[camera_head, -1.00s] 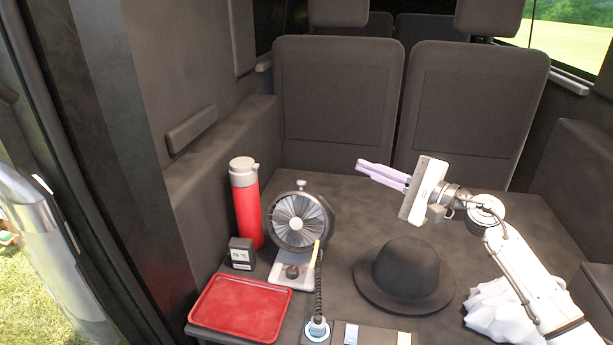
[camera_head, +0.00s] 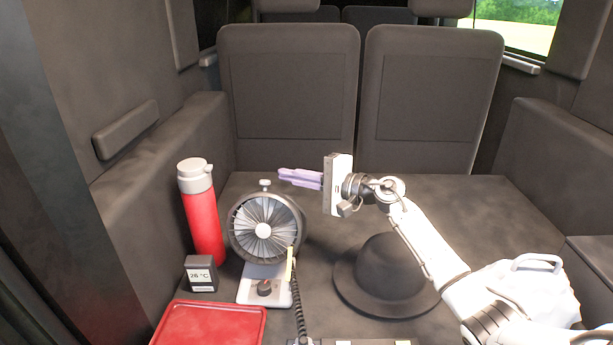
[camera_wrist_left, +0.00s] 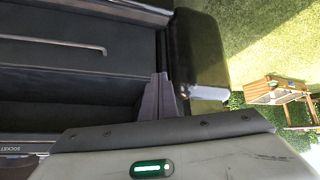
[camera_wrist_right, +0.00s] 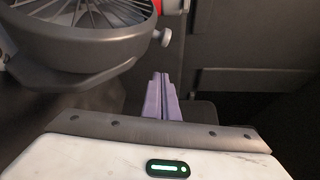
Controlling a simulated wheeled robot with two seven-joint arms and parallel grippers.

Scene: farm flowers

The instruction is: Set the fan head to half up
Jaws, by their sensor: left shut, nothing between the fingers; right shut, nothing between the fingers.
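A small light knob (camera_head: 265,184) tops the head. My right gripper (camera_head: 282,175) is shut and empty, just right of that top knob and apparently apart from it. In the right wrist view the fan head (camera_wrist_right: 85,40) fills the upper left, and its knob (camera_wrist_right: 163,37) is beyond the closed fingers (camera_wrist_right: 162,98). My left gripper (camera_wrist_left: 158,98) is shut and empty by the vehicle's edge, outside the head view.
A red flask (camera_head: 203,220) and a small temperature display (camera_head: 201,274) stand left of the fan. A red tray (camera_head: 210,328) is in front. A dark hat (camera_head: 385,275) lies to the right, below my right arm. A coiled cord (camera_head: 299,310) hangs before the fan.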

